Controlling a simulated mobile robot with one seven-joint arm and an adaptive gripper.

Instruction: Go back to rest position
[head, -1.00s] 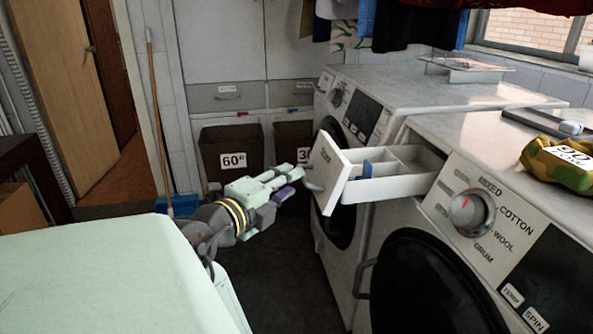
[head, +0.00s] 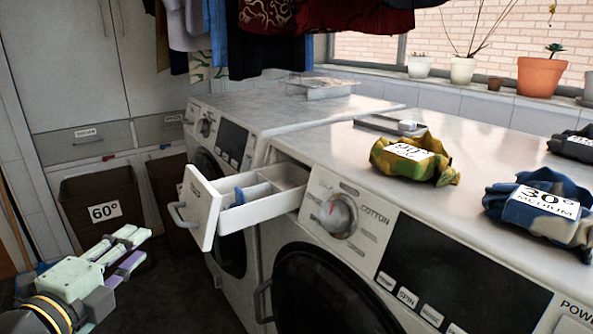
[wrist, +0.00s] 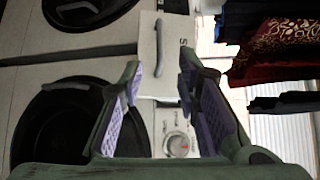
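My gripper (head: 128,250) is at the lower left of the head view, to the left of the pulled-out detergent drawer (head: 205,210) and apart from it. In the wrist view my gripper (wrist: 161,80) has its two purple-padded fingers spread, with nothing between them. The drawer front (wrist: 160,60) and its handle show beyond the fingertips there. In the head view the drawer stands open, with a blue piece in one compartment.
Two front-loading washers stand side by side; the nearer has a dial (head: 338,215) and a round dark door (head: 310,290). A yellow-green bundle (head: 412,160) and a blue bundle (head: 540,208) lie on top. A 60° basket (head: 100,210) stands behind my gripper.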

